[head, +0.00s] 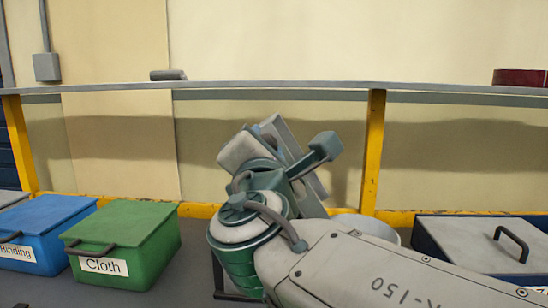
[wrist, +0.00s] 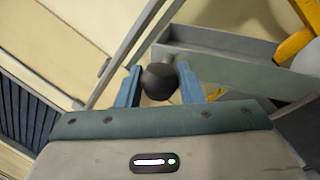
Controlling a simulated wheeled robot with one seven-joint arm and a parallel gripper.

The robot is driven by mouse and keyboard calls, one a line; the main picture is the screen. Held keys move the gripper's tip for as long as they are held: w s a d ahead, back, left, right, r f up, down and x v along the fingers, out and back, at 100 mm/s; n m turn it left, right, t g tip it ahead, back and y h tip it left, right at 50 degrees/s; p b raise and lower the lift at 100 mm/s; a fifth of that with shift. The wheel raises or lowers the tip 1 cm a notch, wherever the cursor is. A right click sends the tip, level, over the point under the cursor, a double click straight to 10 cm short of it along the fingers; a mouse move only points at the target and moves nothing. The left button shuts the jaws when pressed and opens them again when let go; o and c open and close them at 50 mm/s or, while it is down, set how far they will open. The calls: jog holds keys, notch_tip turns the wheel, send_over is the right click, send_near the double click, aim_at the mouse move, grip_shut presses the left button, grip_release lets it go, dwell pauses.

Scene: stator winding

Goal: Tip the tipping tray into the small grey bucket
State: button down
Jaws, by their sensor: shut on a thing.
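My gripper (wrist: 160,88) is shut on a dark round knob (wrist: 159,80), one blue finger on each side of it. A grey tipping tray (wrist: 225,72), with a raised rim, shows just beyond the knob in the wrist view. In the head view the tray (head: 283,136) stands steeply tilted behind my wrist, which hides much of it. The contents of the tray cannot be seen. A small pale grey bucket (head: 366,224) stands behind my forearm, to the right of the tray; only its upper part shows. It also shows at the wrist view's right edge (wrist: 308,58).
A blue bin (head: 45,225) marked Binding and a green bin (head: 140,235) marked Cloth stand at left. A dark blue handled bin (head: 440,232) is at right. A grey shelf (head: 280,86) on yellow posts (head: 373,150) runs behind.

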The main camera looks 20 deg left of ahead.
jog(key=shift+d+r, duration=0.1)
jog(key=shift+d, duration=0.05)
dwell(0.3)
jog(key=c, duration=1)
grip_release()
jog(key=shift+d, duration=0.1)
